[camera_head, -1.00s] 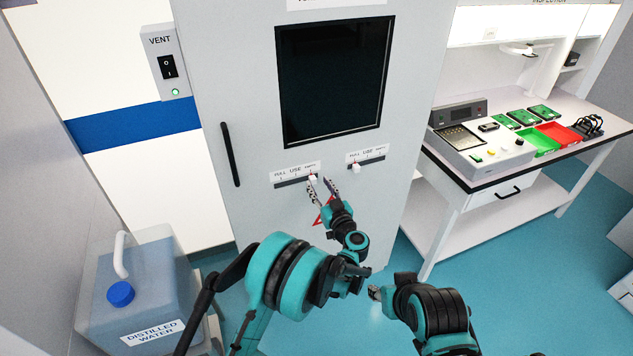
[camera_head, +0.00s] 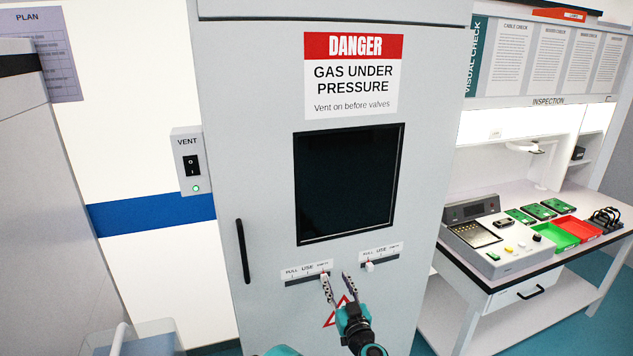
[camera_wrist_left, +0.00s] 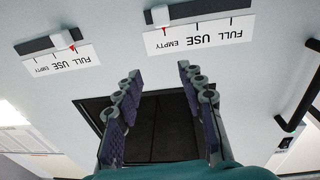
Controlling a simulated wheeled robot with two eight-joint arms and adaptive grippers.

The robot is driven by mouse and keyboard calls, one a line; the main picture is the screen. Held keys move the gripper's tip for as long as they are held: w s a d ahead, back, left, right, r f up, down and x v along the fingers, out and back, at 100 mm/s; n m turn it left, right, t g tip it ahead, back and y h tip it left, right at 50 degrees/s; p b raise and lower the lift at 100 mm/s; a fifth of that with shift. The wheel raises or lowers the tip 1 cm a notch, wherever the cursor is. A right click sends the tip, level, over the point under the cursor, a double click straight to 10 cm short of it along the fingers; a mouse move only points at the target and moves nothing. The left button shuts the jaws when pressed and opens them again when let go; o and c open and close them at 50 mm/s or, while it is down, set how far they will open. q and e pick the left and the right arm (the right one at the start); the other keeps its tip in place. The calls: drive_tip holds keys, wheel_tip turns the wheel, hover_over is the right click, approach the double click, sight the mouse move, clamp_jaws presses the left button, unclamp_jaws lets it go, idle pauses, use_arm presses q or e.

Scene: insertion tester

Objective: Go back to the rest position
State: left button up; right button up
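My left gripper (camera_head: 338,283) is in front of the grey cabinet (camera_head: 265,100), just below two valve sliders. Its fingers are spread with nothing between them; the left wrist view also shows this gripper (camera_wrist_left: 155,85) open and empty. The left slider's white knob (camera_head: 324,276) is near the EMPTY end of its scale; one fingertip appears close below it. The right slider's white knob (camera_head: 369,267) is toward the FULL end. My right gripper is not in view.
The cabinet has a dark window (camera_head: 347,185) and a black handle (camera_head: 243,250). A VENT switch box (camera_head: 189,162) with a green light is on its left. An inspection bench (camera_head: 470,275) with a tester and trays stands at the right.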

use_arm(q)
wheel_tip(320, 180, up, 15)
drive_tip(key=a+m+t+h, duration=0.2)
drive_tip(key=a+m+h, duration=0.15)
drive_tip(key=h, duration=0.25)
drive_tip(key=s+a+r+m+g+h, duration=0.2)
drive_tip(key=s+r+m+g+h, duration=0.15)
drive_tip(key=s, duration=0.35)
drive_tip(key=s+a+f+n+g+y, duration=0.1)
drive_tip(key=s+a+f+g, duration=0.2)
drive_tip(key=s+a+f, duration=0.3)
drive_tip(key=s+a+f+n+g+y, duration=0.1)
drive_tip(key=s+a+f, duration=0.4)
drive_tip(key=s, duration=0.8)
drive_tip(key=s+a+f+n+g+y, duration=0.1)
drive_tip(key=s+a+f+g+y, duration=0.2)
drive_tip(key=s+a, duration=0.6)
wheel_tip(320, 180, down, 4)
drive_tip(key=g, duration=0.2)
drive_tip(key=shift+s+r+n+g, duration=0.15)
drive_tip(key=shift+s+n+g, duration=0.05)
drive_tip(key=shift+n+g, duration=0.2)
